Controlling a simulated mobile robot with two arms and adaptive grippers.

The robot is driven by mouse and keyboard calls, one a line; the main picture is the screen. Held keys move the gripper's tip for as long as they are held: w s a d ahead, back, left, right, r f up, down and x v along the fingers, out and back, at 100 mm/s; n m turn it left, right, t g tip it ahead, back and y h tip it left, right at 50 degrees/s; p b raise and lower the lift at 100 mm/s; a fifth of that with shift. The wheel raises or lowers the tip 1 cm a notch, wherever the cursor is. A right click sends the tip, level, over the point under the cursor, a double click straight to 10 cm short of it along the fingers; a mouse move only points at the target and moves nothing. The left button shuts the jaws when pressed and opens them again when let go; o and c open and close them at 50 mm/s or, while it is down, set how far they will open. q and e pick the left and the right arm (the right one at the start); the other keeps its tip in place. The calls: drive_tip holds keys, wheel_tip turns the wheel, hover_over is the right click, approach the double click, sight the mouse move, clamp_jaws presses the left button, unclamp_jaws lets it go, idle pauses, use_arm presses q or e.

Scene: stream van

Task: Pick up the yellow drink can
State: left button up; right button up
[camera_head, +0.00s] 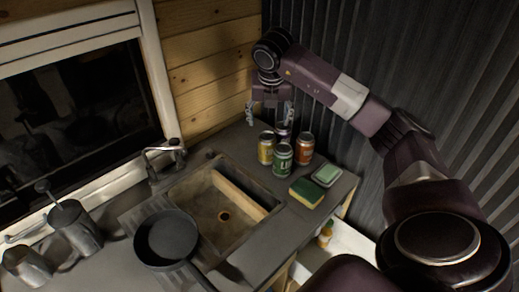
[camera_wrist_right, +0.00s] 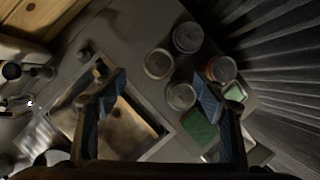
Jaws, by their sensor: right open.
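The yellow drink can (camera_head: 266,148) stands upright on the counter at the back right of the sink, the leftmost of a tight cluster of cans. It also shows from above in the right wrist view (camera_wrist_right: 158,64). A green can (camera_head: 282,161) stands in front of it, a purple can (camera_head: 284,132) behind, and an orange can (camera_head: 305,149) to the right. My right gripper (camera_head: 269,117) is open and empty, pointing down above and behind the cans. In the wrist view its spread fingers (camera_wrist_right: 160,92) have the yellow and green cans between them. My left gripper is not in view.
A sink (camera_head: 205,217) with a faucet (camera_head: 164,158) lies left of the cans. A sponge (camera_head: 307,193) and a soap dish (camera_head: 327,176) sit to the right. A dark pan (camera_head: 166,239) and metal jugs (camera_head: 75,229) stand at left. A corrugated wall (camera_head: 345,65) rises close behind.

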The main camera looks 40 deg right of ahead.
sight(268, 139)
wheel_tip(268, 139, down, 6)
drive_tip(key=b, duration=0.5)
drive_tip(key=shift+w, duration=0.1)
drive_tip(key=shift+w+f+b, duration=0.1)
drive_tip(key=shift+f+b, duration=0.1)
drive_tip(key=shift+b, duration=0.15)
drive_tip(key=shift+p+x, duration=0.4)
drive_tip(key=shift+x, duration=0.6)
drive_tip(key=x, duration=0.1)
drive_tip(key=p+x, duration=0.1)
drive_tip(key=x, duration=0.1)
drive_tip(key=p+x, duration=0.1)
drive_tip(key=shift+w+d+f, duration=0.15)
drive_tip(key=shift+w+d, duration=0.1)
drive_tip(key=shift+d, duration=0.1)
drive_tip(key=shift+w+d+f, duration=0.1)
drive_tip(key=shift+w+f, duration=0.05)
drive_tip(key=shift+f, duration=0.3)
drive_tip(key=shift+r, duration=0.1)
drive_tip(key=c, duration=1.6)
